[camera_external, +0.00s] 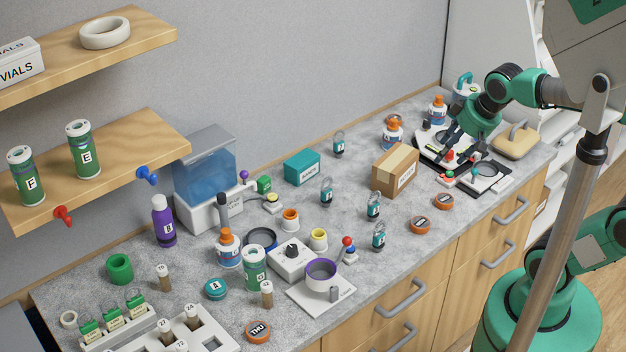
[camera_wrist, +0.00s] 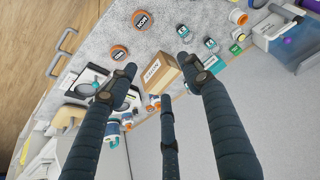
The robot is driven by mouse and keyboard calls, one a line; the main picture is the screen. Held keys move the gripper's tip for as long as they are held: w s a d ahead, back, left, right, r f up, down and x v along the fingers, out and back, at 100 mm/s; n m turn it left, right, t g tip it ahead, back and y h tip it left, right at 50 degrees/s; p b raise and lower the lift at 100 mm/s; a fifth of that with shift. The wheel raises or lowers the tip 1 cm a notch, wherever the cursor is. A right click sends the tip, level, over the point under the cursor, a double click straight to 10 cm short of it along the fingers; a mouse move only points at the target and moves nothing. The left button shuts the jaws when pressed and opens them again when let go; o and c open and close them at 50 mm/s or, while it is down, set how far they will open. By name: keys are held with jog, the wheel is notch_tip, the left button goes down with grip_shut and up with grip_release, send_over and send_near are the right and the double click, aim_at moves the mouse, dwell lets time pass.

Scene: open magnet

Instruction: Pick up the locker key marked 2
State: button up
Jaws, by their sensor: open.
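Several small teal tags with rings, which look like the locker keys, stand on the grey counter in the external view: one at the back (camera_external: 339,144), one left of the cardboard box (camera_external: 326,191), one in front of the box (camera_external: 374,206) and one nearer the front edge (camera_external: 379,237). Their marks are too small to read, so I cannot tell which is 2. In the wrist view teal tags show at the top (camera_wrist: 184,32) and right of it (camera_wrist: 211,45). My gripper (camera_external: 457,152) is open and empty above the dark tray, apart from the tags; its spread fingers (camera_wrist: 157,66) fill the wrist view.
The cardboard box (camera_external: 396,170) stands between my gripper and the tags. The dark tray (camera_external: 498,187) holds small parts. Orange-rimmed discs (camera_external: 420,225) lie near the front edge. Bottles (camera_external: 392,133) stand behind. A teal box (camera_external: 302,167) is farther left.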

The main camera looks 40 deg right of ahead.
jog(key=w+a+p, duration=0.3)
jog(key=w, duration=0.7)
jog(key=g+p, duration=0.2)
jog(key=p, duration=0.4)
send_near(329, 190)
jog(key=r, duration=0.1)
jog(key=shift+s+d+r+n, duration=0.2)
jog(key=shift+s+n, duration=0.1)
jog(key=shift+n, duration=0.1)
jog(key=shift+f, duration=0.1)
jog(key=b+x, duration=0.1)
jog(key=x, duration=0.7)
jog(key=shift+w+a+f, duration=0.1)
jog(key=shift+w+a, duration=0.05)
jog(key=shift+f, duration=0.1)
